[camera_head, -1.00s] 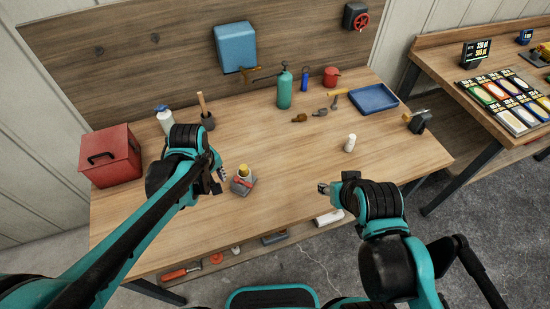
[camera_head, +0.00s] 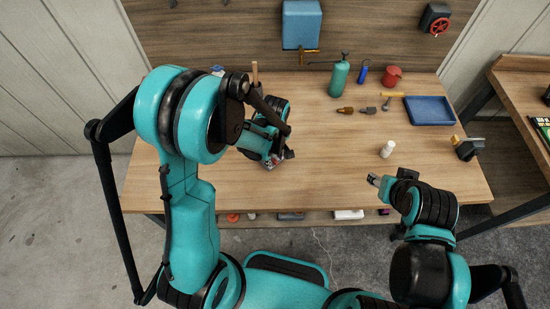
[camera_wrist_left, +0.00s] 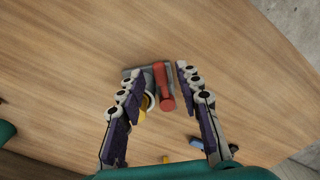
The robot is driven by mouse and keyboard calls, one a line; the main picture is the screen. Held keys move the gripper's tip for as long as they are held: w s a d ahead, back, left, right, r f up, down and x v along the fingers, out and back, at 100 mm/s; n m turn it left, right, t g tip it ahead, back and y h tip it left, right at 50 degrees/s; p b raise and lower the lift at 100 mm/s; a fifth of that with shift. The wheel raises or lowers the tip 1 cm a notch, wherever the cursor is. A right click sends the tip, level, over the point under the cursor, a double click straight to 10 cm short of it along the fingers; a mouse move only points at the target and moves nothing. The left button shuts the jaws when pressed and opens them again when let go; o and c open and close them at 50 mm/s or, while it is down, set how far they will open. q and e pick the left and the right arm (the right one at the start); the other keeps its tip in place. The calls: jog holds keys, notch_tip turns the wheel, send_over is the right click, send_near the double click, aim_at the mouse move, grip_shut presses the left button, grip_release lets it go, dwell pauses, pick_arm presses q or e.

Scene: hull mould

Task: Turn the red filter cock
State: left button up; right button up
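The red filter cock (camera_wrist_left: 164,88) is a short red lever on a small grey block (camera_wrist_left: 131,72), with a round pale ring and a yellow part (camera_wrist_left: 138,115) beside it. In the left wrist view my left gripper (camera_wrist_left: 161,69) is open, with one finger on each side of the red lever. I cannot tell whether either finger touches it. In the head view the left gripper (camera_head: 282,157) is low over the table, and my arm hides most of the filter. My right gripper (camera_head: 373,180) is by the table's front edge, away from the filter; its fingers are too small to judge.
A white bottle (camera_head: 387,149) stands near the right gripper. Behind are a green bottle (camera_head: 339,77), a red pot (camera_head: 391,76) and a blue tray (camera_head: 429,111). A blue box (camera_head: 302,25) hangs on the back wall. The table's middle (camera_head: 335,150) is clear.

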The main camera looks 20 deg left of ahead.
pick_arm(q)
jog(key=shift+f, duration=0.1)
grip_shut()
jog(key=shift+a, duration=0.1)
jog(key=s+a+m+b, duration=0.1)
jog(key=a+m+b, duration=0.4)
jog(key=m, duration=1.3)
jog(key=shift+s+a+b, duration=0.25)
jog(key=shift+a+b, duration=0.15)
jog(key=shift+a, duration=0.1)
dwell(0.4)
